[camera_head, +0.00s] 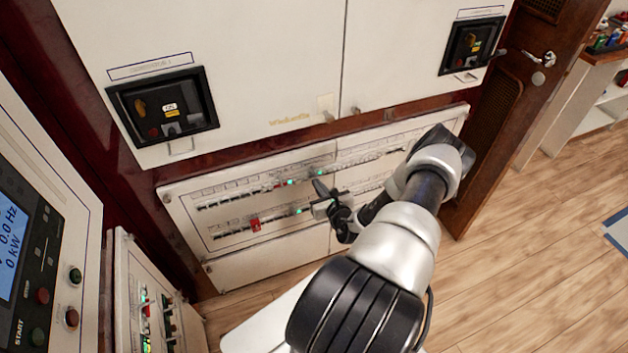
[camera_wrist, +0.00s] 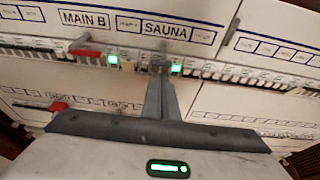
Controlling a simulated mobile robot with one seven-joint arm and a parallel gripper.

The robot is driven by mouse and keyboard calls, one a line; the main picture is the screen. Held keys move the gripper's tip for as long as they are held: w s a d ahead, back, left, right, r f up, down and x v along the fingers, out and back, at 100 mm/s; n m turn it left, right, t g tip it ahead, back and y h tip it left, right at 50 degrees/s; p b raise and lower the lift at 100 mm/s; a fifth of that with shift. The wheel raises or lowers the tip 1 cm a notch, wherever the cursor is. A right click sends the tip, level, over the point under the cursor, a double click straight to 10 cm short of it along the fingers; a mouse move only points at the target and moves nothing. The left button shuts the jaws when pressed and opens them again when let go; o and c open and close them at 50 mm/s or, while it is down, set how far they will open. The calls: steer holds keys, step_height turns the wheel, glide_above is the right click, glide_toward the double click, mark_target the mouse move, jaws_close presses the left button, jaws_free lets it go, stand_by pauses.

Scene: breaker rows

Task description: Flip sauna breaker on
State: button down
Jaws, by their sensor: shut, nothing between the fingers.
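The SAUNA label (camera_wrist: 166,29) is on the upper breaker row in the wrist view. Below it is a small grey breaker switch (camera_wrist: 157,62), partly hidden by my fingertips. A lit green lamp (camera_wrist: 177,62) sits just right of it. My gripper (camera_wrist: 160,78) is shut and empty, its fingertips close under that switch; I cannot tell whether they touch it. The switch's lever position is unclear. In the head view my gripper (camera_head: 318,186) is in front of the breaker panel (camera_head: 235,272), near the upper row's right green lamp (camera_head: 319,171).
Left of the SAUNA label is a MAIN B label (camera_wrist: 84,19), with a red breaker (camera_wrist: 86,52) and another green lamp (camera_wrist: 113,58) below. A lower row has another red breaker (camera_head: 255,224). Cabinet doors (camera_head: 240,70) with black breaker units are above. Wood floor (camera_head: 510,270) is open at right.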

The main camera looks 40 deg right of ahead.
steer(key=v, duration=1.7)
steer(key=shift+p, duration=0.3)
